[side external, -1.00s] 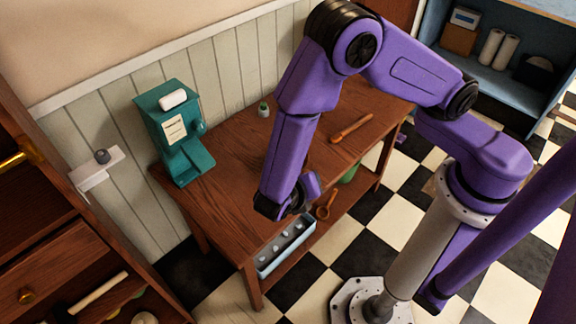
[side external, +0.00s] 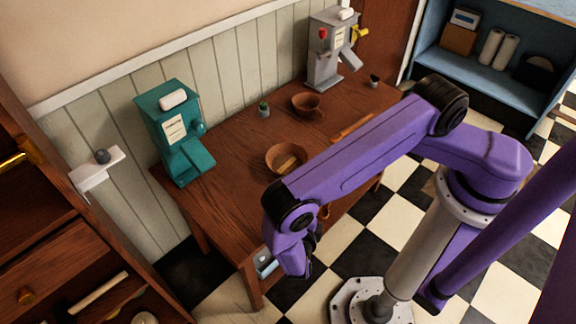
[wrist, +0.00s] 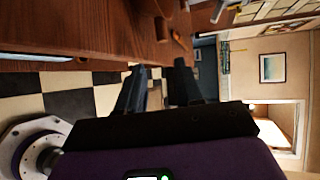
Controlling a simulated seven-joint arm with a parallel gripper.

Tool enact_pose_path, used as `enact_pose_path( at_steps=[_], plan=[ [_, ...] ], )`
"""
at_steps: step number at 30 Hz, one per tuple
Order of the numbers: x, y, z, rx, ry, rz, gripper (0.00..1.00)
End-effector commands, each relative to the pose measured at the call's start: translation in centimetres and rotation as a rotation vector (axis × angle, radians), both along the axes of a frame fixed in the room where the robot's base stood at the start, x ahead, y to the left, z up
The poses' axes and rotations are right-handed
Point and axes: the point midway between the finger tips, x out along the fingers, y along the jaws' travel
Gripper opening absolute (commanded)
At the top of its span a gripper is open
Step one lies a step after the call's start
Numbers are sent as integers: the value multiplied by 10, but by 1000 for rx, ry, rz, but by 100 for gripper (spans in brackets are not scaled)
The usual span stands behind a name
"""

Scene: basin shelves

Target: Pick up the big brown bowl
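The big brown bowl (side external: 287,159) stands upright on the wooden table, near its middle, in the side external view. A lighter brown patch shows inside it. A smaller brown bowl or cup (side external: 307,105) stands farther back on the table. My gripper (side external: 309,252) hangs beyond the table's front edge, lower in the picture than the big bowl and apart from it. In the wrist view, my gripper (wrist: 160,68) has its two dark fingers spread with nothing between them. Which bowl the wrist view shows, if any, is unclear.
On the wooden table (side external: 235,165) stand a teal dispenser (side external: 175,135) at left, a grey dispenser (side external: 330,50) at the back and a small green-and-grey item (side external: 264,109). A wooden utensil (side external: 352,127) lies partly behind my arm. A grey tray (side external: 265,263) sits below the tabletop.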

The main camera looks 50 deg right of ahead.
Motion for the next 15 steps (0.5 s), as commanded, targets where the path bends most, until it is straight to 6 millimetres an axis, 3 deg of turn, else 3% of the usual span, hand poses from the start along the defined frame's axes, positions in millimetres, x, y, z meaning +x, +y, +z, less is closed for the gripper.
enact_pose_path(
  at_steps=[15],
  plan=[
    [51, -72, -26, 3, -1, -6, 35]
  ],
)
